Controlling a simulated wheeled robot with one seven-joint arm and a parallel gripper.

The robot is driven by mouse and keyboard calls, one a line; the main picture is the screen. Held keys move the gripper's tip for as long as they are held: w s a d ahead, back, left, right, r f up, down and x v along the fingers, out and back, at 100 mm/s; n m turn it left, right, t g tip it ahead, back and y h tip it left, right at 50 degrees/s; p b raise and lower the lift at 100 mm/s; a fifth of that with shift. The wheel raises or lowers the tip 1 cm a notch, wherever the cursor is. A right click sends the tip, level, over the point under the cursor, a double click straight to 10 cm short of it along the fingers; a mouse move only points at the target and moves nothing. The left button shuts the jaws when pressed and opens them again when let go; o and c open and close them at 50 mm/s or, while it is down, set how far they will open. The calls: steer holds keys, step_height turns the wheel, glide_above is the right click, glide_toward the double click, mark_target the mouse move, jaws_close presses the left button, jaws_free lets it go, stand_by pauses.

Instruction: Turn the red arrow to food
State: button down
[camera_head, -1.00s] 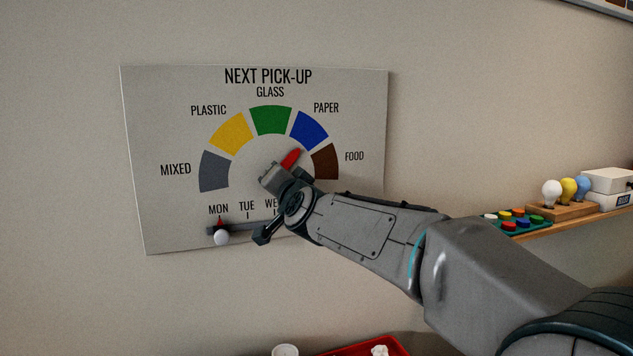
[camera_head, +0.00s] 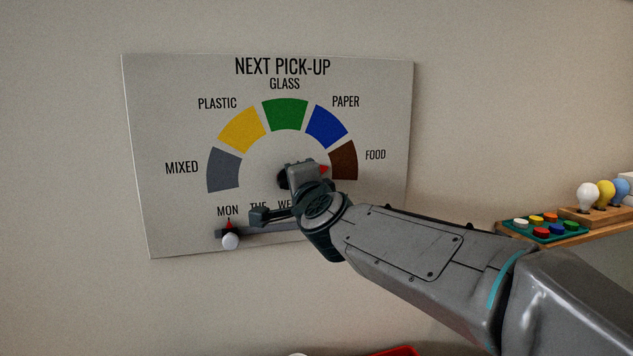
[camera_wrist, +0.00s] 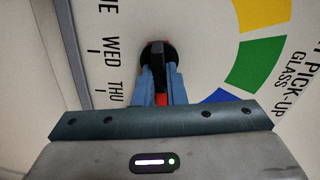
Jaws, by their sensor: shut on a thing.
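The red arrow (camera_head: 323,169) shows only as a small red tip to the right of my gripper (camera_head: 296,172) in the head view. The tip points right, at the brown food segment (camera_head: 343,160). My gripper covers most of the dial's black knob. In the wrist view the black knob (camera_wrist: 158,55) stands between the two blue-grey fingers of my gripper (camera_wrist: 160,88), which are shut on it. A little red of the arrow shows around the fingers. The rest of the arrow is hidden.
The white board (camera_head: 160,120) hangs on the wall, with grey, yellow, green and blue segments too. At right a wooden shelf (camera_head: 572,238) holds coloured buttons (camera_head: 541,232) and bulbs.

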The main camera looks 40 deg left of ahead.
stand_by(0.4)
steer(key=c, duration=1.5)
jaws_free()
steer(key=b+v, duration=0.6)
steer(key=v, duration=0.7)
steer(key=shift+s+d, duration=0.25)
steer(key=shift+d, duration=0.05)
